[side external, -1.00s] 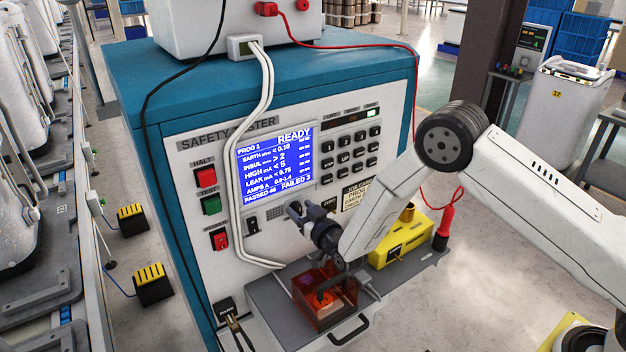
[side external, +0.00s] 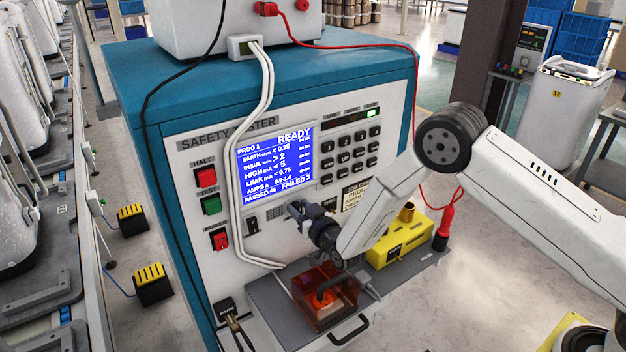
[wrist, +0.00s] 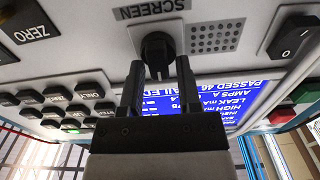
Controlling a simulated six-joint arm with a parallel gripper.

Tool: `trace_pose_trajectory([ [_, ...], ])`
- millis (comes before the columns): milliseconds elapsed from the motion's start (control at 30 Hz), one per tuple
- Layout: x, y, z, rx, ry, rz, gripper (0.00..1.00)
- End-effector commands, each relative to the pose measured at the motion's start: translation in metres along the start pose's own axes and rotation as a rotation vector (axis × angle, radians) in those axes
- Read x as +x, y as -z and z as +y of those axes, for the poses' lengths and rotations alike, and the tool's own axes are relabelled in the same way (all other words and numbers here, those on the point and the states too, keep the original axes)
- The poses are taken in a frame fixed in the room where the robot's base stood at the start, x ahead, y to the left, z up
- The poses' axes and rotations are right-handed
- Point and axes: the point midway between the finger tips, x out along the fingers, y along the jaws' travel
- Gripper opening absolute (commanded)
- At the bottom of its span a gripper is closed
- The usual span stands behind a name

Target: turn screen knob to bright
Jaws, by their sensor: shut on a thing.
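The screen knob (wrist: 157,52) is black and round with a raised grip, under the label SCREEN in the wrist view. My gripper (wrist: 158,72) has one finger on each side of it and is shut on it. In the side view my gripper (side external: 296,211) reaches the tester's front panel just below the display; its fingers and wrist hide the knob there. The display (side external: 276,166) is lit blue with white text, READY at the top. The knob's pointer mark and the bright end of its scale cannot be made out.
A speaker grille (wrist: 216,38) and a black rocker switch (wrist: 293,36) sit beside the knob. White cables (side external: 236,180) run down the panel left of the display. Below my wrist are an orange clear box (side external: 322,298) and a yellow unit (side external: 400,243) on the shelf.

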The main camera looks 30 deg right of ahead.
Motion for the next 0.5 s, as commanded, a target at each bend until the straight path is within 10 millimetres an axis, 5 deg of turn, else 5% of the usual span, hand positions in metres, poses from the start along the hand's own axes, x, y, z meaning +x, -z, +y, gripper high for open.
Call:
trace_pose_trajectory([
  [500,0.0003,-0.0006,0.004,0.284,-0.001,0.002,0.0],
])
